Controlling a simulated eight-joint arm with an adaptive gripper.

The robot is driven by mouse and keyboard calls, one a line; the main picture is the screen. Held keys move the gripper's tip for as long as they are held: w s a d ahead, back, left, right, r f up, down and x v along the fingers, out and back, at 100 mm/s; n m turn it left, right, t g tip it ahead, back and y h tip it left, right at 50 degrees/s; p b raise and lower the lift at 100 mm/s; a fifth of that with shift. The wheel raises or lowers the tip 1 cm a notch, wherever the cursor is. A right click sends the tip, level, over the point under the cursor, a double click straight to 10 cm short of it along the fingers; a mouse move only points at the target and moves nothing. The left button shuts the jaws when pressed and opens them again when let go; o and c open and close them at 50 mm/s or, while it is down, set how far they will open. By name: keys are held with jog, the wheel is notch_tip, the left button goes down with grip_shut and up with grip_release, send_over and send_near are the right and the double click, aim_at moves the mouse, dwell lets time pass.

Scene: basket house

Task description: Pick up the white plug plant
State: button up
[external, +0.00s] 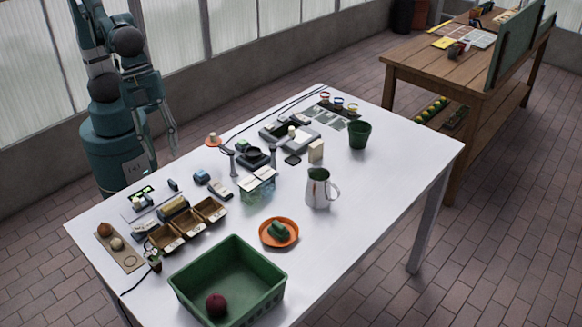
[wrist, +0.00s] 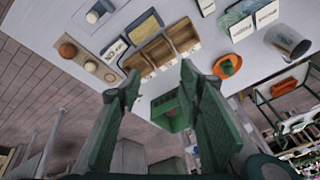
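A small plant with green leaves and pale spots (external: 154,261) stands near the left corner of the green basket, by the front brown compartment. It is the likeliest white plug plant, but it is too small to be sure. In the wrist view I cannot make it out clearly. My gripper (external: 157,115) is raised beside the far left side of the table, well away from the plant. In the wrist view my gripper (wrist: 158,82) is open, with a wide empty gap between its two fingers.
The green basket (external: 260,262) holds a dark red ball (external: 215,305). Brown compartments (external: 187,225) sit behind the plant. An orange plate (external: 268,238) and a metal jug (external: 319,190) stand to the right. The table's (external: 345,255) front right part is clear.

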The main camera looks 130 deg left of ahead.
jog(key=w+d+f+m+g+p, duration=0.25)
jog(key=w+d+m+p, duration=0.2)
jog(key=w+d, duration=0.4)
jog(key=m+g+p, duration=0.1)
jog(key=m+p, duration=0.3)
jog(key=m, duration=0.1)
send_over(153, 257)
jog(key=s, duration=0.1)
jog(key=shift+n+y, duration=0.25)
jog(key=shift+y, duration=0.05)
notch_tip(153, 257, down, 9)
jog(key=shift+a+f, duration=0.1)
jog(key=shift+f, duration=0.1)
jog(key=shift+d+f+g, duration=0.25)
jog(key=shift+f, duration=0.15)
jog(key=shift+f, duration=1.3)
jog(key=shift+w, duration=0.1)
jog(key=shift+w+a+f+b, duration=0.1)
jog(key=shift+f+b, duration=0.1)
jog(key=shift+f, duration=1.1)
jog(key=shift+a+f+b, duration=0.1)
jog(key=shift+f+b, duration=0.05)
jog(key=shift+f, duration=1.15)
jog(key=shift+c, duration=0.6)
